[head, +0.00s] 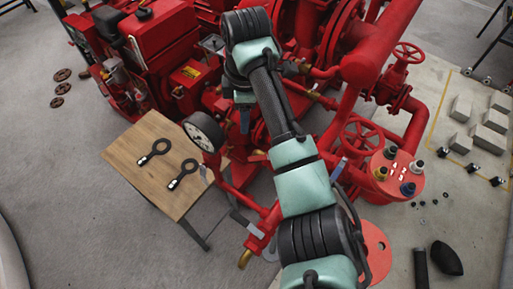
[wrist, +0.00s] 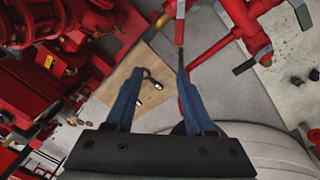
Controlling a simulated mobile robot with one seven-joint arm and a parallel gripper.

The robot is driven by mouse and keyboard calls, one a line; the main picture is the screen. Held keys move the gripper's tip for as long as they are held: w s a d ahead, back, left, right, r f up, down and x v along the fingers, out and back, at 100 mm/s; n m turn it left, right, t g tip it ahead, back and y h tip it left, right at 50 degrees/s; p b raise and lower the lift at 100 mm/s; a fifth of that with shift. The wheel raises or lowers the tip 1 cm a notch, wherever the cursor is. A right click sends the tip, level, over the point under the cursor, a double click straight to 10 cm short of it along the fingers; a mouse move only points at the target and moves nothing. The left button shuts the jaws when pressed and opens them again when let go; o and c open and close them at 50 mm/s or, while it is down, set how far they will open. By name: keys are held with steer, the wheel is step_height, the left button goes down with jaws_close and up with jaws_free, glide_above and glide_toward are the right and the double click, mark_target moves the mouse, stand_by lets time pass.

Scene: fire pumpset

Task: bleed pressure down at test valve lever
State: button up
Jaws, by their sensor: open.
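Several levers show, and I cannot tell for sure which is the test valve lever. A grey lever (head: 246,224) sits on the low red pipe (head: 262,232), above a brass outlet (head: 245,259). In the wrist view a dark lever (wrist: 244,66) stands beside the brass end of a red pipe (wrist: 252,36), at upper right. Another dark lever (wrist: 302,13) is at the top right edge. My gripper (wrist: 160,76) is open and empty, apart from these levers.
A wooden table (head: 130,150) holds two black ring-ended tools (head: 184,174). A round gauge (head: 203,132) stands at its right edge. Red handwheels (head: 361,137) and thick pipes crowd the right. Grey blocks (head: 490,138) lie at far right. The floor at lower left is clear.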

mark_target(257, 158)
steer(key=shift+n+g+h, duration=0.3)
steer(key=shift+n+g, duration=0.2)
steer(key=shift+g, duration=0.2)
steer(key=d+f, duration=0.1)
steer(key=f, duration=0.3)
steer(key=s+d+f, duration=0.1)
steer(key=f, duration=0.9)
steer(key=shift+s+d, duration=0.25)
steer(key=shift+d, duration=0.15)
jaws_close()
